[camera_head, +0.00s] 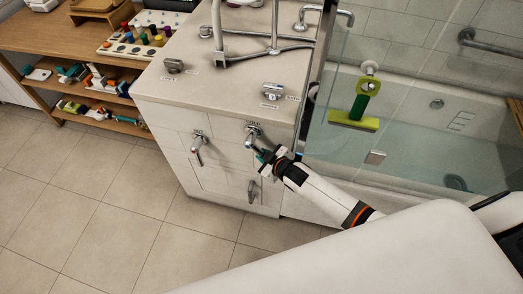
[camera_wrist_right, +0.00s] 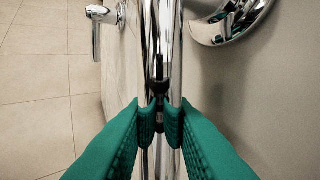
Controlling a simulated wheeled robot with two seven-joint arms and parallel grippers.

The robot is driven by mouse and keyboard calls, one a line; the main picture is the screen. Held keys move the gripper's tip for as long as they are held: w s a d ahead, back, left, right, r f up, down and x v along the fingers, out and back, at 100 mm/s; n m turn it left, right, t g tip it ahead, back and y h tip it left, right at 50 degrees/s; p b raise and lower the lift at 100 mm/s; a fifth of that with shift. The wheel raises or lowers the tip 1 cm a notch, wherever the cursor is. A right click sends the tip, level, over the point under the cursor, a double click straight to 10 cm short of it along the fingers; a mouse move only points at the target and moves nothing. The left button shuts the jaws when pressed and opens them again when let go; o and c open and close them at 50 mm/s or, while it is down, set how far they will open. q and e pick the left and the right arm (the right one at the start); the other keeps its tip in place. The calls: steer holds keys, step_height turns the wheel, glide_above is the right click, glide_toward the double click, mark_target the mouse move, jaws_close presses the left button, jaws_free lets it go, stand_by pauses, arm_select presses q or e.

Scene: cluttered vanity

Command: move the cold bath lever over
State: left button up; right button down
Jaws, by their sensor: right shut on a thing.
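The cold bath lever (camera_head: 250,138) is a chrome lever on the front of the pale vanity, below a small label that seems to read COLD. My right gripper (camera_head: 262,155) reaches it from the lower right. In the right wrist view, the teal fingers (camera_wrist_right: 160,118) are shut on the chrome bar of the cold lever (camera_wrist_right: 158,45), one pad on each side. The part of the lever between the pads is partly hidden. My left gripper is in neither view.
A similar chrome lever (camera_head: 198,150) is to the left on the same front, and another handle (camera_head: 252,191) is below. The countertop (camera_head: 215,88) carries chrome fittings. A glass panel and bathtub (camera_head: 420,165) stand right. Tiled floor (camera_head: 100,205) at left is clear.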

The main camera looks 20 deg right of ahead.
steer(key=r+g+h+p, duration=0.1)
steer(key=p, duration=0.2)
steer(key=s+d+r+n+g+h+p, duration=0.1)
steer(key=p, duration=0.2)
steer(key=shift+d+r, duration=0.2)
steer(key=shift+r, duration=0.15)
steer(key=shift+s+d+r+n+g+h+p, duration=0.1)
steer(key=shift+d+r+n+g+h+p, duration=0.15)
steer(key=shift+n+g+h+p, duration=0.5)
steer(key=shift+m, duration=0.25)
steer(key=c, duration=1.3)
jaws_free()
steer(key=shift+s+a+r+p, duration=0.1)
steer(key=shift+s+r+p, duration=0.3)
steer(key=shift+r, duration=0.1)
steer(key=v, duration=1)
steer(key=shift+s+r, duration=0.25)
steer(key=shift+s, duration=0.05)
steer(key=shift+a, duration=0.1)
